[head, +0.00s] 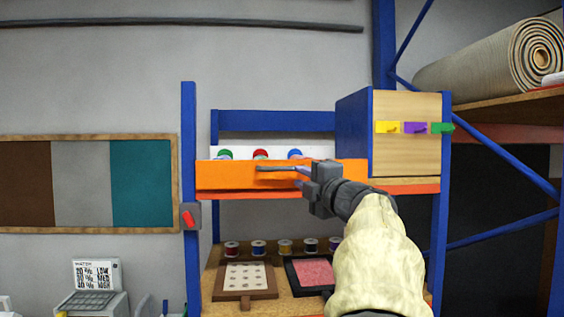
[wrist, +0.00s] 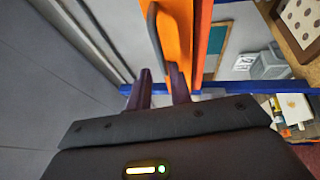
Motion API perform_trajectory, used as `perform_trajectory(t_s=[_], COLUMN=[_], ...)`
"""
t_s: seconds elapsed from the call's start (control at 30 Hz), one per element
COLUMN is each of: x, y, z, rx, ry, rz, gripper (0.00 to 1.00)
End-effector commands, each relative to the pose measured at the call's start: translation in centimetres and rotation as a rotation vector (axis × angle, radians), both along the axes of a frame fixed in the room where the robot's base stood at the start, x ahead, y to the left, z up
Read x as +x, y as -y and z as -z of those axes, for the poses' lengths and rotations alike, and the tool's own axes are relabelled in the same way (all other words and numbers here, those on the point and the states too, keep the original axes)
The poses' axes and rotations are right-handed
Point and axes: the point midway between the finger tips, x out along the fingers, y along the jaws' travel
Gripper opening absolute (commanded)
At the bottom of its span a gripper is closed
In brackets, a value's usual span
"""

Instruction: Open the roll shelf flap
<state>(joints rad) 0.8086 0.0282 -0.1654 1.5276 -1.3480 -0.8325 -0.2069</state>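The roll shelf flap is an orange panel (head: 225,177) across the front of the upper shelf bay, with a dark bar handle (head: 275,168) along it. The flap (wrist: 178,30) and handle (wrist: 153,35) also show in the wrist view, running up from the fingertips. My gripper (head: 300,177) is at the right part of the handle. In the wrist view my gripper's two dark fingers (wrist: 161,75) stand apart, with the handle's near end at or just beyond the gap between the tips. I cannot tell whether they touch it. My gripper covers part of the flap's right side.
Green, red and blue spools (head: 260,154) show above the flap. A wooden box (head: 405,150) with coloured tabs stands to the right. Below are several spools and a board (head: 245,278). A rolled rug (head: 490,60) lies at upper right.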

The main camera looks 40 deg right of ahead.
Motion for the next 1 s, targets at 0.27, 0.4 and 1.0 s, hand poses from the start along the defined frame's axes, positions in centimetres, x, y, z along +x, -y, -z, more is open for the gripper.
perform_trajectory(t_s=[0.27, 0.4, 1.0], x=[4.9, 7.0, 8.4], y=[0.8, 1.1, 1.3], z=[-1.3, -1.5, -1.5], rx=[0.002, 0.002, 0.000], ry=[-0.001, 0.000, 0.000], rz=[-0.002, -0.002, 0.000], gripper=[0.21, 0.21, 0.00])
